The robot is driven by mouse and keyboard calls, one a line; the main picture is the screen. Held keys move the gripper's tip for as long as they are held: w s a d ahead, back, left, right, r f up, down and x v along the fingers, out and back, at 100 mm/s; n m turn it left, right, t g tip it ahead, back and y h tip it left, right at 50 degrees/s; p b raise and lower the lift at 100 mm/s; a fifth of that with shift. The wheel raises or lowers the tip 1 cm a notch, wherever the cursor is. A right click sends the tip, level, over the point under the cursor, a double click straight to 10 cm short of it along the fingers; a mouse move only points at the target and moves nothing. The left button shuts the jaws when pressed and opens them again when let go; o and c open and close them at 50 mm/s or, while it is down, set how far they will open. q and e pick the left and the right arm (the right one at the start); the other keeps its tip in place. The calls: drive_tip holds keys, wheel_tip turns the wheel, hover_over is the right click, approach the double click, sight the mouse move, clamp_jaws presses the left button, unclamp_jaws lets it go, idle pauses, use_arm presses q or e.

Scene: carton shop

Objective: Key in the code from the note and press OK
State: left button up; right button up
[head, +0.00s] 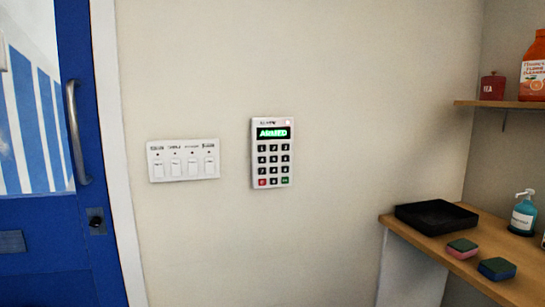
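A white alarm keypad (272,153) is mounted on the cream wall, near the middle of the head view. Its lit green display (272,133) appears to read "ARMED", and a small reddish light shows at its top right. Below are rows of dark keys, with a red key (262,183) at bottom left and a green key (285,180) at bottom right; their labels are too small to read. No note with a code can be made out. Neither of my grippers is in view.
A white switch panel (184,160) is left of the keypad. A blue door (85,240) stands far left. At right, a wooden counter (440,251) holds a black tray (436,229), sponges (462,248) and a soap bottle (523,214). A shelf (490,104) hangs above. The wall around the keypad is clear.

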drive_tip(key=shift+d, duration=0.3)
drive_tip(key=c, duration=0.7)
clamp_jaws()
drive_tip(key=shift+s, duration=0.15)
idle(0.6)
